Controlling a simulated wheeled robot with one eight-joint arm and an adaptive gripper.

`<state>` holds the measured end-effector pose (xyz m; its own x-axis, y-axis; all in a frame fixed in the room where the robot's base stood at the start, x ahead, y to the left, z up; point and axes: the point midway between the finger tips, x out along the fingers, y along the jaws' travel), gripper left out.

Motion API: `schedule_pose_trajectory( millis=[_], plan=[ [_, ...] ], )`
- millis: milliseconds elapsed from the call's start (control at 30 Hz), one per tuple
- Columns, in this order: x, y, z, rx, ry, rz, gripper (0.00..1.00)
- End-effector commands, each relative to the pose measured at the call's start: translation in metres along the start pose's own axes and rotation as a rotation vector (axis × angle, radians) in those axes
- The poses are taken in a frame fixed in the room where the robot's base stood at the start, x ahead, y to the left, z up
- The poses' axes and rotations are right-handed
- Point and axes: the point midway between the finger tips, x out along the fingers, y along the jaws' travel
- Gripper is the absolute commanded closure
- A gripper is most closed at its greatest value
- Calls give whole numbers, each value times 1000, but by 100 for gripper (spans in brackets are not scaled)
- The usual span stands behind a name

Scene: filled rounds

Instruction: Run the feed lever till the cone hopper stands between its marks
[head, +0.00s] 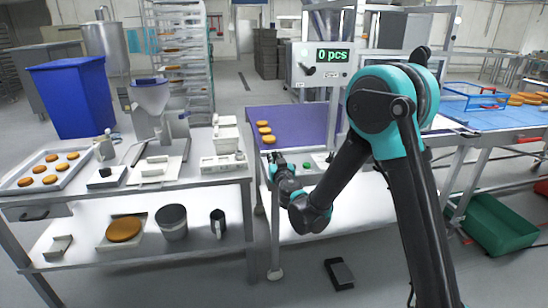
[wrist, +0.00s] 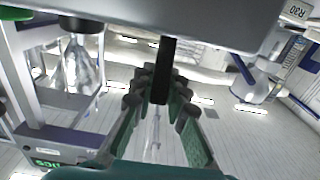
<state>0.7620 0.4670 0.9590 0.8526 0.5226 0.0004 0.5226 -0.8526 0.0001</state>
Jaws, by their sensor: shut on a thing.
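A grey cone hopper (head: 150,97) stands upright on a stand on the left bench in the head view. I cannot make out its marks. My gripper (head: 273,163) is low at the left end of the purple belt table, to the right of the hopper. In the wrist view my gripper (wrist: 160,90) is shut on a black bar (wrist: 168,57), which looks like the feed lever. The bar's top meets a broad grey panel (wrist: 200,18).
A blue bin (head: 72,97) and a tray of rounds (head: 70,181) are on the left bench. The purple belt (head: 300,122) carries several rounds. A black pedal-like box (head: 339,273) lies on otherwise clear nearby floor.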

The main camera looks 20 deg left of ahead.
Motion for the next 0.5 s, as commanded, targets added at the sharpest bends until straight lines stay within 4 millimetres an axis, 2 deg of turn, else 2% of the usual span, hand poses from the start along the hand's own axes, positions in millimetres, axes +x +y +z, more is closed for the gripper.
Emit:
schedule_pose_trajectory(
  millis=[500],
  plan=[
    [3,0,-3,3,-70,0,100]
  ],
)
